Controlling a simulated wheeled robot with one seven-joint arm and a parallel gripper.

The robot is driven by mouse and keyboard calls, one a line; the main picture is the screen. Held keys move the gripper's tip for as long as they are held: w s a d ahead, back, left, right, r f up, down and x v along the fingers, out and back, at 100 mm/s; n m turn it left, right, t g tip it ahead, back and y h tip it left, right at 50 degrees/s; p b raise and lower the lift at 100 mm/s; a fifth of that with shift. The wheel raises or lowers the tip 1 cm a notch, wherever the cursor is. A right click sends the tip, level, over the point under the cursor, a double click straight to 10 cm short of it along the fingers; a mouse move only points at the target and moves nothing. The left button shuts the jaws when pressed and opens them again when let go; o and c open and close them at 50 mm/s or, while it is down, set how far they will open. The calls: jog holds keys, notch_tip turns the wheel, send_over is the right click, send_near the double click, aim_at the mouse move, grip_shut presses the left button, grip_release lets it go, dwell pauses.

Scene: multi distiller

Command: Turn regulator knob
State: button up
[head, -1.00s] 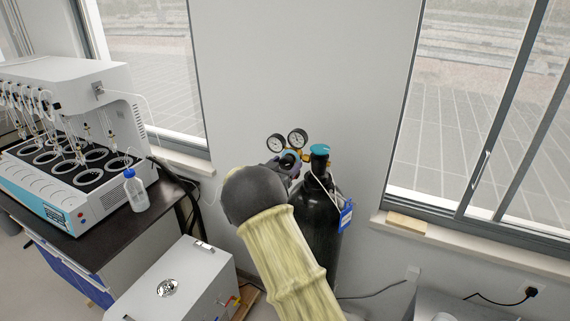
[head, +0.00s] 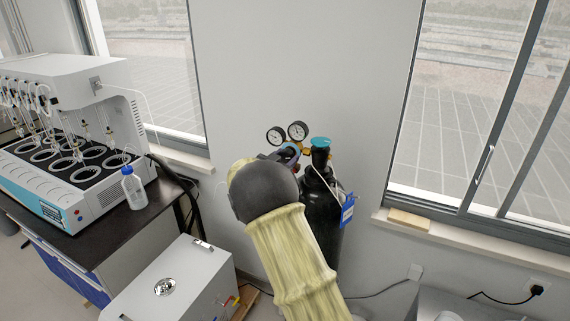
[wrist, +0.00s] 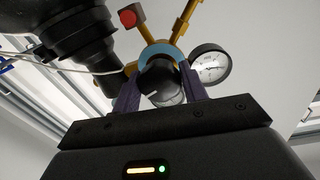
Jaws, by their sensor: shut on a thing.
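The regulator with two round gauges (head: 297,130) sits at the top of the black gas cylinder (head: 318,205), beside its teal valve cap (head: 321,142). In the wrist view, the dark regulator knob (wrist: 158,80) with a blue ring (wrist: 160,50) behind it lies between the two purple fingers of my gripper (wrist: 158,92). The fingers are shut on the knob from both sides. One gauge (wrist: 210,64) shows just right of the fingers. In the head view, my arm hides most of the gripper and the knob.
A white multi-position distiller (head: 70,130) and a wash bottle (head: 133,188) stand on the dark bench at left. A grey-white box (head: 170,280) sits low in front of it. A blue tag (head: 347,211) hangs on the cylinder. Windows flank the wall behind.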

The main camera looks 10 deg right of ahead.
jog(key=o, duration=1)
jog(key=shift+c, duration=0.2)
jog(key=b+v, duration=0.6)
jog(key=v, duration=1.1)
jog(key=shift+s, duration=0.2)
jog(key=shift+a+f, duration=0.1)
